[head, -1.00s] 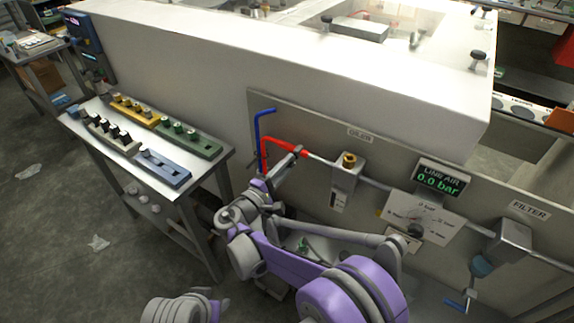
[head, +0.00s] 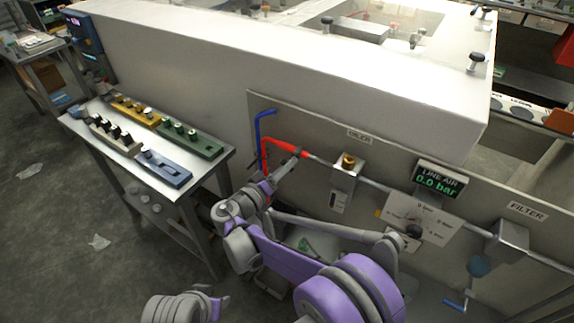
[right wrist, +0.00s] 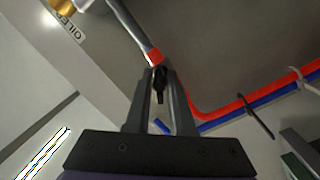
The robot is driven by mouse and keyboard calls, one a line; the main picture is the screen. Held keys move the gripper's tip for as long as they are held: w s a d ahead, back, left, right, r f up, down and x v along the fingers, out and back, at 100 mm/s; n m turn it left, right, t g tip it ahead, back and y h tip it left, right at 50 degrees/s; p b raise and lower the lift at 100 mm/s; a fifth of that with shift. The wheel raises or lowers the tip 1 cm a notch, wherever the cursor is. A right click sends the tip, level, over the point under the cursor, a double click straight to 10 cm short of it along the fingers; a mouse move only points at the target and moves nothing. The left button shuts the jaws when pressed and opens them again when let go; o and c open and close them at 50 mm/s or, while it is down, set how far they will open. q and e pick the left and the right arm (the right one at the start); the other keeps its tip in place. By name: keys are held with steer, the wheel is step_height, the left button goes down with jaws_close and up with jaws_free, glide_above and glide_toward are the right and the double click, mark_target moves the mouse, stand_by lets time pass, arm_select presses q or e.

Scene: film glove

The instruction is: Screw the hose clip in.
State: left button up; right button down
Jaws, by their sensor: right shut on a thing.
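A red hose (head: 285,146) runs along the grey panel onto the metal pipe left of the oiler (head: 347,175). It also shows in the right wrist view (right wrist: 225,106), with its end sleeve (right wrist: 153,56) on the pipe. My right gripper (head: 299,154) is at that hose end. In the right wrist view my right gripper (right wrist: 159,78) is shut on a small dark piece (right wrist: 160,88), which looks like the hose clip's screw or key, just below the sleeve. The clip's band is mostly hidden. My left gripper's fingers do not show; only part of an arm is at the bottom edge.
A blue hose (head: 262,124) runs beside the red one. A line air display (head: 440,179) reads 0.0 bar, above a dial plate (head: 417,218). The filter (head: 508,240) is at the right. A side table (head: 185,195) holds several coloured racks at the left.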

steer(key=m, duration=0.5)
steer(key=shift+r+y+p, duration=0.15)
steer(key=shift+y+p, duration=0.15)
steer(key=shift+p, duration=0.1)
steer(key=m+p, duration=0.1)
steer(key=m, duration=0.5)
steer(key=shift+y, duration=0.4)
steer(key=m+p, duration=0.1)
steer(key=m, duration=0.5)
steer(key=shift+y, duration=0.4)
steer(key=m, duration=0.5)
steer(key=shift+f+t+y+p, duration=0.2)
steer(key=shift+t+y+p, duration=0.1)
steer(key=shift+p, duration=0.05)
steer(key=shift+a+m, duration=0.1)
steer(key=shift+m, duration=0.2)
steer(key=c, duration=0.8)
jaws_free()
steer(key=shift+s, duration=0.1)
